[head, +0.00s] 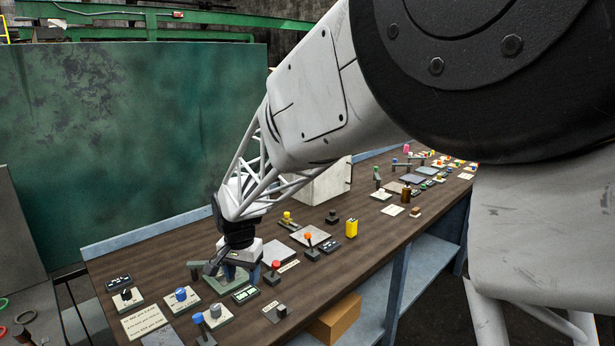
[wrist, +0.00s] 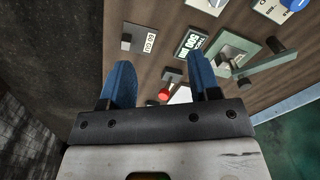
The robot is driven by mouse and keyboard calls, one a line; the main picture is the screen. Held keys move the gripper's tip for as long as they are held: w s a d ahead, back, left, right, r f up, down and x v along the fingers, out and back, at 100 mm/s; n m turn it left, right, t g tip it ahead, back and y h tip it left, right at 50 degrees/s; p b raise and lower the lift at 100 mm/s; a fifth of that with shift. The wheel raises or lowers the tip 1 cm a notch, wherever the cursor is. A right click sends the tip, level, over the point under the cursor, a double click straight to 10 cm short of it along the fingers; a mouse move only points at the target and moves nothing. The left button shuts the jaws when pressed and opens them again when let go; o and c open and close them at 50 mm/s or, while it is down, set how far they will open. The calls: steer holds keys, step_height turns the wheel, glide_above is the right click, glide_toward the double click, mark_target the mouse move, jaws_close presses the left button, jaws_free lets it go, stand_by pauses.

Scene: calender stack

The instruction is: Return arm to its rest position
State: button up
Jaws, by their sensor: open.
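My arm reaches from the upper right down over the brown workbench (head: 165,252). My gripper (head: 241,273) hangs low over the near left part of the bench, close to a green-plated lever. In the wrist view my gripper (wrist: 162,75) is open, its two blue fingers well apart with nothing held between them. Beyond the fingers, the green plate with its lever (wrist: 262,65) lies to the right. A red-knobbed lever (wrist: 165,94) shows in the gap between the fingers. In the head view the gripper hides part of the green-plated lever.
Several knobs, levers and labels cover the bench, among them a blue knob (head: 181,295), a red-topped lever (head: 275,266) and a yellow block (head: 351,228). A white box (head: 322,184) stands behind my forearm. A cardboard box (head: 335,318) sits below. A green panel (head: 140,130) stands behind.

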steer(key=s+d+r, duration=0.3)
steer(key=s+d, duration=0.1)
steer(key=d, duration=0.3)
steer(key=s+d+r+n+t, duration=0.1)
steer(key=s+d+r, duration=0.25)
steer(key=d, duration=0.35)
steer(key=s+d+r, duration=0.3)
steer(key=s+d, duration=0.2)
steer(key=d, duration=0.3)
steer(key=s+d+n, duration=0.1)
steer(key=s+d, duration=0.5)
steer(key=s, duration=0.3)
steer(key=s+d+t, duration=0.1)
steer(key=s+d, duration=0.5)
steer(key=s, duration=0.4)
steer(key=shift+d+f+n, duration=0.15)
steer(key=shift+d+n, duration=0.25)
stand_by(1.5)
